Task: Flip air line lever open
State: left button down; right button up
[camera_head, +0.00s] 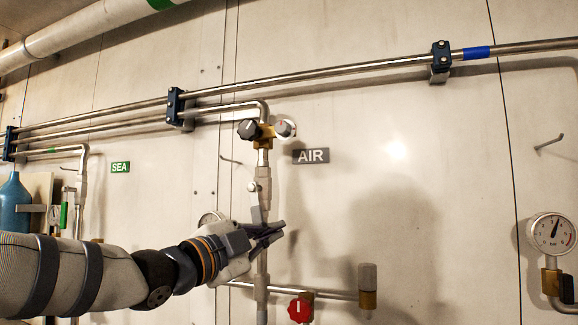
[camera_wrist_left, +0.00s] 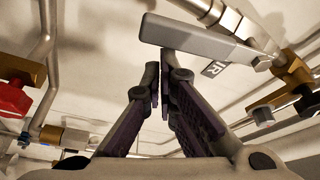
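The air line lever (camera_wrist_left: 195,40) is a flat light-grey bar in the left wrist view, bolted at its right end beside a brass fitting (camera_wrist_left: 296,74). Its free end lies just past my left fingertips. My left gripper (camera_wrist_left: 159,68) has its two dark fingers a narrow gap apart, with nothing seen between them. In the head view my left gripper (camera_head: 281,231) is at the vertical air pipe (camera_head: 264,171), below the grey AIR sign (camera_head: 311,156). Whether it touches the lever cannot be told. My right gripper is not in view.
Black and grey knobs (camera_head: 249,129) sit on a brass valve above. A red knob (camera_head: 300,309) and a brass fitting (camera_head: 368,299) are below. A gauge (camera_head: 551,234) is at the right. Steel pipes (camera_head: 330,72) cross above.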

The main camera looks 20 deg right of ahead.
pick_arm(q)
jog(key=shift+w+a+f, duration=0.45)
jog(key=shift+w+a, duration=0.15)
jog(key=shift+a, duration=0.2)
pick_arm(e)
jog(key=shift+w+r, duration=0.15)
pick_arm(q)
jog(key=shift+a+f, duration=0.1)
